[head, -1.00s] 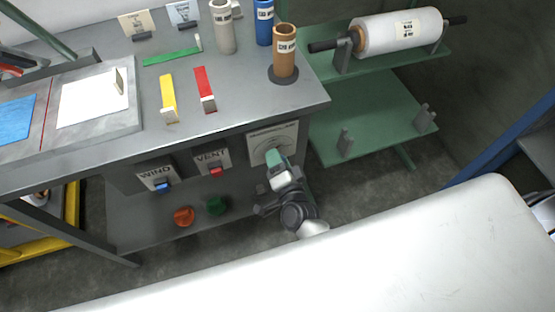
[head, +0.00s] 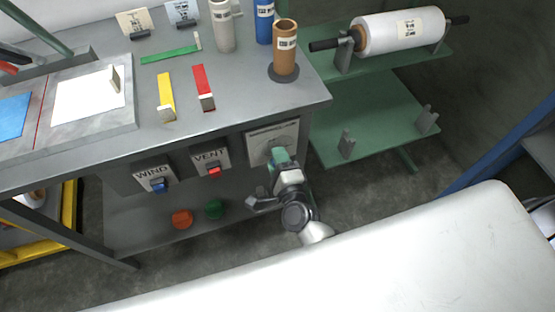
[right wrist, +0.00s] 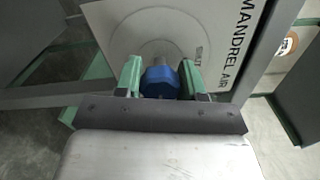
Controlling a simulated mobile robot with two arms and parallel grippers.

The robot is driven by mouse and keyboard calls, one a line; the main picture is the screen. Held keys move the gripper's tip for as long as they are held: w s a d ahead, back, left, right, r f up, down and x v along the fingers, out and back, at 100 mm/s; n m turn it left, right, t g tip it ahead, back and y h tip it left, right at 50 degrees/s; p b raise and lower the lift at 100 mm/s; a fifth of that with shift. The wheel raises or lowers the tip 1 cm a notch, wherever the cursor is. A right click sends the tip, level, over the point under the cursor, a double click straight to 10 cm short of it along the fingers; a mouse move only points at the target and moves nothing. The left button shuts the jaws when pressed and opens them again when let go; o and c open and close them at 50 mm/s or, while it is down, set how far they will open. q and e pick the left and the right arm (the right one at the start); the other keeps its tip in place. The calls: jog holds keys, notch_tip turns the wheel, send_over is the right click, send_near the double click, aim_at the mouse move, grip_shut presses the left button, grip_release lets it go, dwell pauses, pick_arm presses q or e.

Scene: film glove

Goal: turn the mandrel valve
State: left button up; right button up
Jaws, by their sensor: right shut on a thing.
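The mandrel valve is a blue knob (right wrist: 160,82) on a white panel marked MANDREL AIR (right wrist: 140,30) in the right wrist view. In the head view the panel (head: 262,136) is on the front of the bench, at its right end. My right gripper (head: 280,157) is at this panel in the head view and hides the knob there. In the right wrist view the green fingers of my right gripper (right wrist: 160,76) stand on either side of the blue knob, shut on it. My left gripper is not in view.
Left of the valve are the VENT panel (head: 209,155) with a red switch and the WIND panel (head: 154,176) with a blue one. A green cart (head: 375,115) with a film roll (head: 400,31) stands right.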

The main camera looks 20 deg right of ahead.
dwell(0.5)
jog(key=o, duration=0.9)
jog(key=shift+s, duration=0.1)
jog(key=s, duration=0.5)
jog(key=s+b, duration=0.1)
jog(key=s, duration=0.4)
jog(key=shift+s+d, duration=0.2)
jog(key=shift+s, duration=0.1)
jog(key=shift+f, duration=0.1)
